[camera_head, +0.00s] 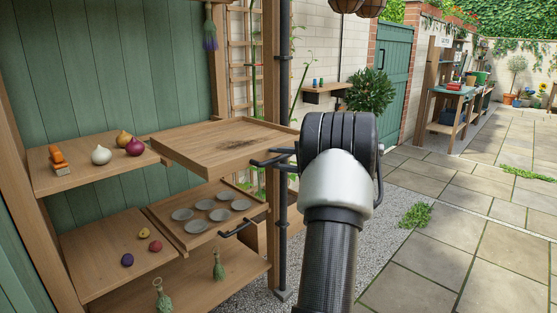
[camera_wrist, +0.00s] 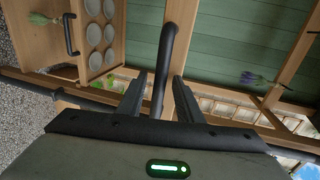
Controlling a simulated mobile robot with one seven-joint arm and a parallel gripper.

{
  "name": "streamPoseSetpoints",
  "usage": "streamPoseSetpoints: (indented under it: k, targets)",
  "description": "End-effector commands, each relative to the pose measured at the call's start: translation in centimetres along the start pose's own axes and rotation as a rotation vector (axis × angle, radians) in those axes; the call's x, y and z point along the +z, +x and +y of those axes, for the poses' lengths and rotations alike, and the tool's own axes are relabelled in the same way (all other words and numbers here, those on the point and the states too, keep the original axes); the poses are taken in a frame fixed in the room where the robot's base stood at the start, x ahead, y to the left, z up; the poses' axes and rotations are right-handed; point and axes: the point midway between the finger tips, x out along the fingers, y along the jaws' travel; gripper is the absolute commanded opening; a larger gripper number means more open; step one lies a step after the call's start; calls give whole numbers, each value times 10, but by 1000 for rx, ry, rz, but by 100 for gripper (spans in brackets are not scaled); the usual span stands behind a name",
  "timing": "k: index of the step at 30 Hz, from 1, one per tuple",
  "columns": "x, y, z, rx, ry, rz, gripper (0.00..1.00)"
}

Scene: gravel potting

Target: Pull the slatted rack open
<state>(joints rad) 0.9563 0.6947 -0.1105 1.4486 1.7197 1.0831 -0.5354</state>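An upper wooden tray (camera_head: 200,146) juts out from the shelf unit in the head view. I cannot make out slats on it, so I cannot tell whether it is the slatted rack. A black bar handle (camera_wrist: 164,60) runs between the fingers of my gripper (camera_wrist: 160,80) in the wrist view. The fingers are open on either side of the bar, with small gaps. In the head view my wrist is at the tray's right front corner and hides most of the gripper. Dark bars there overlap, so handle and fingers are hard to separate.
Below, a tray (camera_head: 165,213) holds several grey saucers and has its own black handle (camera_head: 236,229). Onions (camera_head: 101,155) and an orange-topped object (camera_head: 57,160) sit on the left shelf. A dark post (camera_head: 283,200) stands close beside my wrist.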

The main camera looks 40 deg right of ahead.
Motion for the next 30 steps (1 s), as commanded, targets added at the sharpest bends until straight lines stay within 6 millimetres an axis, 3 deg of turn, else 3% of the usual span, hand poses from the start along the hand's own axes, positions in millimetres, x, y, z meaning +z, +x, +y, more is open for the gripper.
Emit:
streamPoseSetpoints:
  k: [7, 11, 24, 30]
  targets:
    - [0, -3, 0, 0, 0, 1, 32]
    - [-1, -19, -1, 0, 0, 4, 32]
    - [-1, -123, -1, 1, 1, 4, 32]
    - [-1, -158, 0, 1, 0, 2, 32]
